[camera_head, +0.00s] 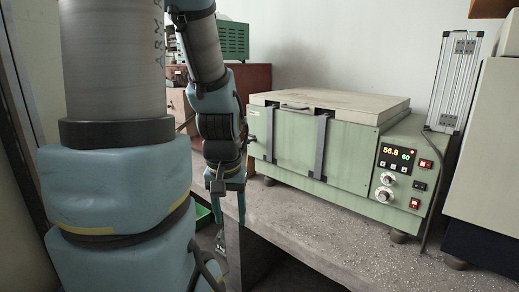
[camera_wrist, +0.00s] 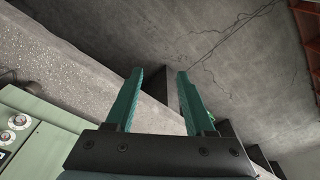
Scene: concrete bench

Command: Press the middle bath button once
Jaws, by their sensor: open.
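The pale green bath (camera_head: 310,150) stands on the concrete bench with its lid shut. Its black control panel (camera_head: 395,156) is on the right of the front face, with a lit display. A row of small buttons sits under the display, and the middle button (camera_head: 393,167) is among them. My gripper (camera_head: 231,214) hangs open and empty past the bench's front edge, left of the bath and well apart from the panel. In the wrist view its two teal fingers (camera_wrist: 160,78) are spread and point at the floor. A corner of the bath (camera_wrist: 42,142) with two knobs shows there; the small buttons cannot be made out.
Two knobs (camera_head: 385,187) and red switches (camera_head: 415,203) sit near the buttons. A dark cable runs down right of the panel. A metal case (camera_head: 456,80) and a large pale machine (camera_head: 488,150) stand at the right. The bench strip (camera_head: 300,222) before the bath is clear.

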